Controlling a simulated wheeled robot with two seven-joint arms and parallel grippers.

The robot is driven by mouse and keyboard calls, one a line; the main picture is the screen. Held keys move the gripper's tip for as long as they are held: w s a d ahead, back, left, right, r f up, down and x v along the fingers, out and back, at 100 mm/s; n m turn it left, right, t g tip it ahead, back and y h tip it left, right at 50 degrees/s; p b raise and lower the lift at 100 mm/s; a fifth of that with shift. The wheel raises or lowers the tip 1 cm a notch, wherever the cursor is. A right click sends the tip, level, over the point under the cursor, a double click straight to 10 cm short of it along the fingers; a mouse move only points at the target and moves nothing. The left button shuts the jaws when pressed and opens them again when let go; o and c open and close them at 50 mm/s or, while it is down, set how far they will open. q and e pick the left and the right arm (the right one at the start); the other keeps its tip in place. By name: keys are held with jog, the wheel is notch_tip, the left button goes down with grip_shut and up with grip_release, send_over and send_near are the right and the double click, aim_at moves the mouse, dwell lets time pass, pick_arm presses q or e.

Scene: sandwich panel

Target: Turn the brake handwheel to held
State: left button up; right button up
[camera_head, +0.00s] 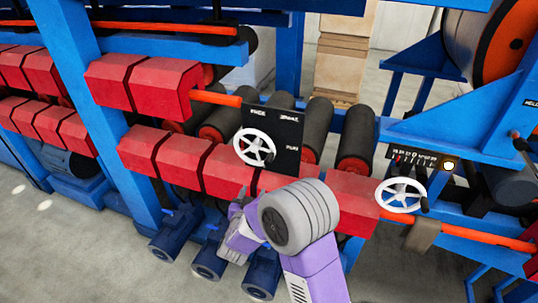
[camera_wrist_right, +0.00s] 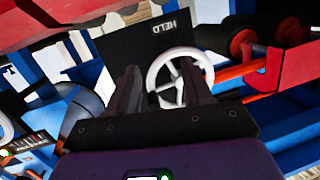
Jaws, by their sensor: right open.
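The white handwheel (camera_head: 254,147) with spokes and a dark knob is mounted on a black panel (camera_head: 287,158) in the middle of the head view. Small white words stand on the panel; in the wrist view the panel (camera_wrist_right: 125,50) shows "HELD" upside down. My right gripper (camera_head: 238,213) is below the wheel in the head view, partly hidden by my own wrist. In the wrist view its two fingers (camera_wrist_right: 161,85) are open, with the handwheel (camera_wrist_right: 178,52) beyond and partly behind the right finger. I see no contact with the wheel. My left gripper is not in view.
A second white handwheel (camera_head: 401,195) sits at the right below a small scale panel (camera_head: 425,160). Red blocks (camera_head: 180,160), dark rollers (camera_head: 355,140) and blue frame posts (camera_head: 110,120) crowd around. Blue motors (camera_head: 208,258) lie below. Grey floor (camera_head: 60,250) is free at lower left.

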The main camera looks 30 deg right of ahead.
aim_at(267, 163)
jog(key=r+m+h, duration=0.1)
jog(key=r, duration=0.1)
jog(key=d+r+m+h, duration=0.1)
jog(key=r, duration=0.2)
jog(key=s+d+r+g+h, duration=0.1)
jog(key=r, duration=0.2)
jog(key=shift+d+m+h, duration=0.25)
jog(key=shift+m+h, duration=0.05)
jog(key=shift+m, duration=0.1)
jog(key=x, duration=0.7)
jog(key=shift+a+f, duration=0.1)
jog(key=shift+f, duration=0.05)
jog(key=shift+c, duration=0.2)
grip_shut()
